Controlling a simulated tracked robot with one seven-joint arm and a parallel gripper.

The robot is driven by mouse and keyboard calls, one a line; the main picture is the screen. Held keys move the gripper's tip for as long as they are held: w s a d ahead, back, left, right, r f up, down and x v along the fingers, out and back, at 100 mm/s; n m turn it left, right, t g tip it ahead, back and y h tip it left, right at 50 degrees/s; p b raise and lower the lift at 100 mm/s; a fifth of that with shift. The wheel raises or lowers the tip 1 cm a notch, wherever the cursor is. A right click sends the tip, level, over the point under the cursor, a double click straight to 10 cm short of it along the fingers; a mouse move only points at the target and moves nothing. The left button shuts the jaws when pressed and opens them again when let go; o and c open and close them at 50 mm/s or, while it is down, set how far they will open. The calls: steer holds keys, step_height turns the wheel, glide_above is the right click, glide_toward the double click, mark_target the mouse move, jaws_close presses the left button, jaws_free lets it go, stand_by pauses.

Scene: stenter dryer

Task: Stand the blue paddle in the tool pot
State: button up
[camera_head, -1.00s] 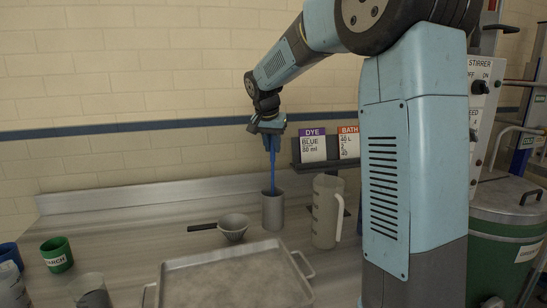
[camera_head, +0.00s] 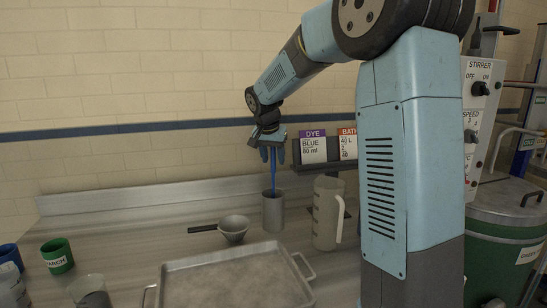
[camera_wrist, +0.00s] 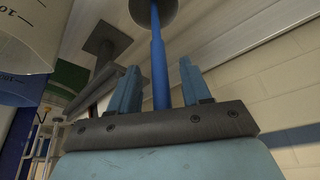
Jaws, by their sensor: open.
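The blue paddle (camera_head: 273,175) stands in the grey cylindrical tool pot (camera_head: 273,212), its shaft nearly upright and its lower end hidden inside. My gripper (camera_head: 272,154) is above the pot, with its fingers spread either side of the upper shaft. In the wrist view, my gripper (camera_wrist: 158,88) is open with the blue shaft (camera_wrist: 159,62) between the fingers and a visible gap on each side. The shaft runs into the pot (camera_wrist: 153,10) at the top of that view.
A clear jug (camera_head: 327,213) stands just right of the pot, with the DYE and BATH cards (camera_head: 313,147) behind it. A strainer (camera_head: 233,227) is to the left and a metal tray (camera_head: 235,280) in front.

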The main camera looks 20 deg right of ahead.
steer(key=shift+r, duration=0.1)
steer(key=v, duration=1.1)
steer(key=s+n, duration=0.2)
steer(key=s, duration=0.8)
steer(key=s+d+f+n+t+y, duration=0.1)
steer(key=s+f, duration=0.3)
steer(key=s, duration=0.8)
steer(key=s+d+f+n+t+y, duration=0.1)
steer(key=s+f+n, duration=0.2)
steer(key=s, duration=0.8)
step_height(320, 180, down, 2)
steer(key=shift+s+d+f+n, duration=0.1)
steer(key=shift+s+d+n, duration=0.15)
steer(key=shift+s+n, duration=0.15)
steer(key=shift+a, duration=0.15)
